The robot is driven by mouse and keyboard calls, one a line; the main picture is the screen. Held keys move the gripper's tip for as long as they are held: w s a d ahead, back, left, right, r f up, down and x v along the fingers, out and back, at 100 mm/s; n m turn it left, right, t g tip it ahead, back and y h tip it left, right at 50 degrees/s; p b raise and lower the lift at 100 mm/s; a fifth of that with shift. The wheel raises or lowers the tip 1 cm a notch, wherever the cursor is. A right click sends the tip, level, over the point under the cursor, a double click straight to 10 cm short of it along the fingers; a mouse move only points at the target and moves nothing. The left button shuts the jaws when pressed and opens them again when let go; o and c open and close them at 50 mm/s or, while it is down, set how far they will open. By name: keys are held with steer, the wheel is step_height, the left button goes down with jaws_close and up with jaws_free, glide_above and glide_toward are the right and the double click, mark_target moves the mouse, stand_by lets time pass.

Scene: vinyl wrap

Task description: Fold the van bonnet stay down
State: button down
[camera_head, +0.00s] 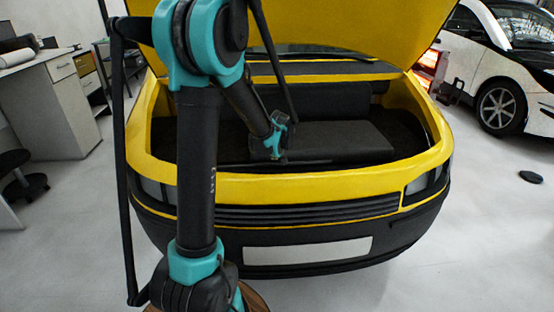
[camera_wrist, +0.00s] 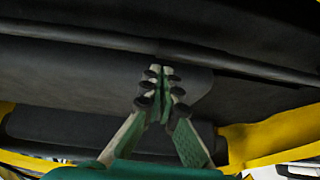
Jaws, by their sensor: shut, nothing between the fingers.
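The yellow bonnet (camera_head: 340,25) of the van stands raised over the open front bay. A long thin dark bar, which looks like the bonnet stay (camera_head: 310,162), lies low and nearly level along the bay's front in the head view. A long dark bar also crosses the upper part of the wrist view (camera_wrist: 250,67), probably the same one. My gripper (camera_head: 274,152) is inside the bay, close to that bar. In the wrist view my gripper (camera_wrist: 161,75) is shut with its fingertips together and nothing between them. I cannot tell whether the tips touch the bar.
The yellow front panel (camera_head: 300,186) borders the bay above the grille. A dark box-like cover (camera_head: 345,138) fills much of the bay. A white car (camera_head: 515,55) stands at the right, and a desk (camera_head: 58,105) with drawers at the left. The floor at right is mostly clear.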

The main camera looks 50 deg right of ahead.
steer(key=shift+w+d+r, duration=0.2)
steer(key=shift+w+r, duration=0.05)
steer(key=shift+r, duration=0.25)
steer(key=shift+w+d+r, duration=0.15)
steer(key=shift+w+r, duration=0.05)
steer(key=shift+r, duration=0.3)
steer(key=v, duration=1)
steer(key=shift+w+r, duration=0.15)
